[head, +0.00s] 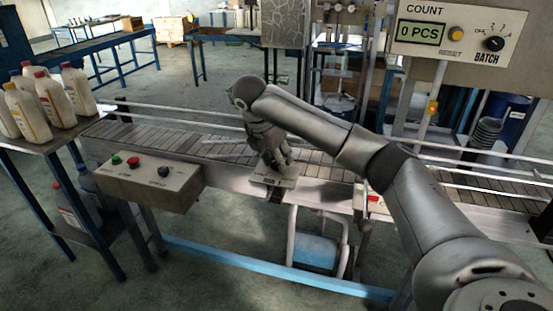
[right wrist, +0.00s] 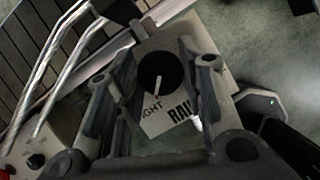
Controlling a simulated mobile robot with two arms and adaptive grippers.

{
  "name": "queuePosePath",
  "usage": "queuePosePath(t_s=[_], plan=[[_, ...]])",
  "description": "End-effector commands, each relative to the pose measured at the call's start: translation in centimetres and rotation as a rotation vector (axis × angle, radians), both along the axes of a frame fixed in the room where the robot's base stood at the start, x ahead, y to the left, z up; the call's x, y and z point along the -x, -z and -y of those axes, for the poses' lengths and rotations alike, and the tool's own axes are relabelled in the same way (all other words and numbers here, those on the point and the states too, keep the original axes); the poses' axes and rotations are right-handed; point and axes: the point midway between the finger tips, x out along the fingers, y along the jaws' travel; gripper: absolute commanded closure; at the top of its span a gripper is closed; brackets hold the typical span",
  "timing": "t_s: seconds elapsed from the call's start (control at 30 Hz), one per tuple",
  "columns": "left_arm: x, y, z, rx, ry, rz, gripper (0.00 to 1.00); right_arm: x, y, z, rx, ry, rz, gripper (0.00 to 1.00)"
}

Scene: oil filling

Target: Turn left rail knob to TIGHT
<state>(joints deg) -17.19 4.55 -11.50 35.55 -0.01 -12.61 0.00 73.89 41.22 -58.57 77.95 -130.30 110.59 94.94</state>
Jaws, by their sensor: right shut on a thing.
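The rail knob is a round black knob (right wrist: 157,72) with a white pointer line, on a pale plate (right wrist: 165,120). In the right wrist view, the pointer aims down toward partly hidden lettering that ends in "IGHT", beside "RAI". My right gripper (right wrist: 155,76) has its fingers on both sides of the knob and is shut on it. In the head view, the right gripper (head: 274,161) points down over the plate on the conveyor's front edge and hides the knob. My left gripper is not in view.
A control box (head: 152,183) with green, red and black controls sits left of the plate. The conveyor (head: 180,141) and its guide rails run behind. Bottles (head: 52,98) stand on a table at left. A count panel (head: 455,38) hangs at upper right.

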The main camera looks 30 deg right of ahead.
Motion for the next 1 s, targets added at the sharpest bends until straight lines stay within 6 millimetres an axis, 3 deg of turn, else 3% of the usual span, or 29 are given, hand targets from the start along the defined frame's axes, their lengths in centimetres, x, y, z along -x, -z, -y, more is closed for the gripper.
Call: queuePosePath(t_s=[0.5, 0.53, 0.67, 1.0], plan=[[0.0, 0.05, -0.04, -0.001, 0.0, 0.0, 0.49, -0.05, -0.06, 0.02, -0.001, 0.021, 0.002, 0.87], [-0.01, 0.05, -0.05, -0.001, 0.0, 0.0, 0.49, -0.05, -0.05, 0.02, 0.0, 0.021, 0.002, 0.61], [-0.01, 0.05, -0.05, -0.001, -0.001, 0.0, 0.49, -0.04, -0.04, 0.01, -0.001, 0.021, 0.002, 0.44], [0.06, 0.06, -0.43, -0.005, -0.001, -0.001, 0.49, -0.03, -0.15, -0.05, 0.0, 0.019, 0.001, 0.43]])
